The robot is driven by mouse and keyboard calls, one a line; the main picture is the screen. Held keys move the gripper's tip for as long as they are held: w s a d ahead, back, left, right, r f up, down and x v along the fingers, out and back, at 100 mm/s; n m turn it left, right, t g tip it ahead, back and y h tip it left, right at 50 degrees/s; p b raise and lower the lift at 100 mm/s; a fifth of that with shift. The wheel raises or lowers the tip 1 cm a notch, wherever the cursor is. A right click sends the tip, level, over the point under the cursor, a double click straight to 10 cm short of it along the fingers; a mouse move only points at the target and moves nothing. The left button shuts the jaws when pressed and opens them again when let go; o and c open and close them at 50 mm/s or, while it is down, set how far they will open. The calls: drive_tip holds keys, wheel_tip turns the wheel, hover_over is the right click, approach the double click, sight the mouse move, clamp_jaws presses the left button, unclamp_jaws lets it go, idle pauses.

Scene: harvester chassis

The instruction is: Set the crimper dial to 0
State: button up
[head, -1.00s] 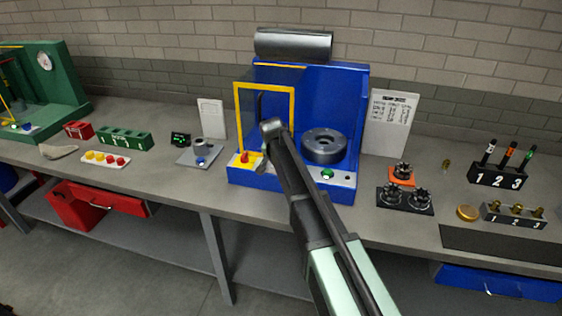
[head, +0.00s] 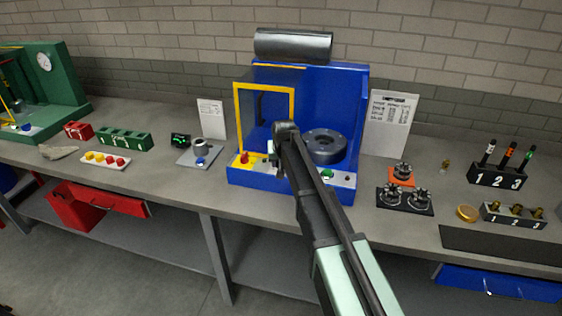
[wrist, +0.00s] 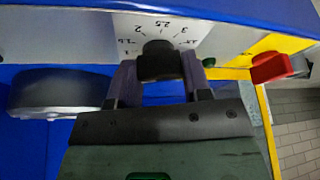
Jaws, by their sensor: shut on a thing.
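The blue crimper (head: 262,182) stands on the bench in the head view, with a yellow-framed guard on its left side. In the wrist view its black dial knob (wrist: 160,63) sits on a pale scale plate (wrist: 205,35) with numbers, 2, 2.5 and 3 among them. My gripper (wrist: 157,82) has one purple-grey finger on each side of the knob and is shut on it. The knob covers part of the scale, and I cannot tell which number it points to. In the head view my arm hides the dial.
A red knob (head: 244,157) on a yellow plate is left of my gripper, and a green button (head: 327,174) is to its right. The round die head (head: 324,147) is behind. A paper chart (head: 390,123) stands at the right. Black gear-like dies (head: 419,196) sit on the bench.

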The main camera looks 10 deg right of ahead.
drive_tip(key=shift+n+y, duration=0.9)
drive_tip(key=shift+n, duration=1.4)
drive_tip(key=o, duration=0.9)
